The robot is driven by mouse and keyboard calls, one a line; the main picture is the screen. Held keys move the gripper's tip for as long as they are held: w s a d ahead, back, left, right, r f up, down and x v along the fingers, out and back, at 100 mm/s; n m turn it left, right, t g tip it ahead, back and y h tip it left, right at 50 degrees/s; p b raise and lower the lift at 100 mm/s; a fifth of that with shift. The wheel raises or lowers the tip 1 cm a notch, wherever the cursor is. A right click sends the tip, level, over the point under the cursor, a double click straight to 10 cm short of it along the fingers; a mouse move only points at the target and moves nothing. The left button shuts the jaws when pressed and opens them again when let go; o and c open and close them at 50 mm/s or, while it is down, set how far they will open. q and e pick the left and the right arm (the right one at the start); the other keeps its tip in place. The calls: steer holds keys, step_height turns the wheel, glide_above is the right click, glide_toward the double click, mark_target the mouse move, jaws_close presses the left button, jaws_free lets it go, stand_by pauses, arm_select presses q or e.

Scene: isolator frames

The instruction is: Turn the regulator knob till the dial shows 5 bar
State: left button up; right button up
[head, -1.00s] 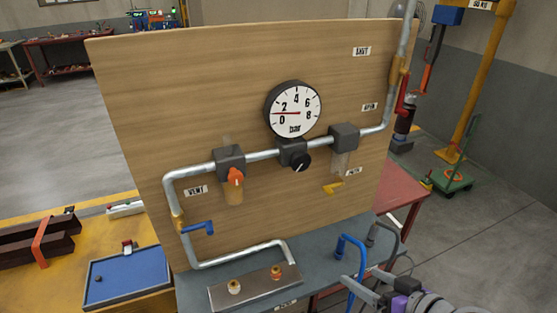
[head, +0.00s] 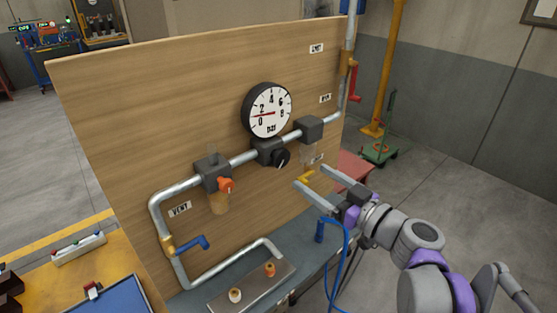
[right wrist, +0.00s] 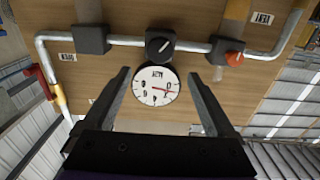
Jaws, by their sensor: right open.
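The black regulator knob (head: 282,158) with a white mark sits on the pipe below the round white dial (head: 269,110), which is marked in bar. The red needle points left, between 0 and 2. My right gripper (head: 310,177) is open and empty, in front of the board, right of and a little below the knob in the head view. In the right wrist view, which is upside down, the knob (right wrist: 160,46) lies beyond the spread fingertips (right wrist: 158,73), with the dial (right wrist: 157,86) between the fingers. The fingers appear apart from the knob. My left gripper is not in view.
A blue hose (head: 345,245) hangs below my right arm.

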mark_target(283, 158)
steer(key=x, duration=1)
steer(key=shift+w, duration=0.1)
steer(key=c, duration=1.3)
steer(key=shift+c, duration=0.2)
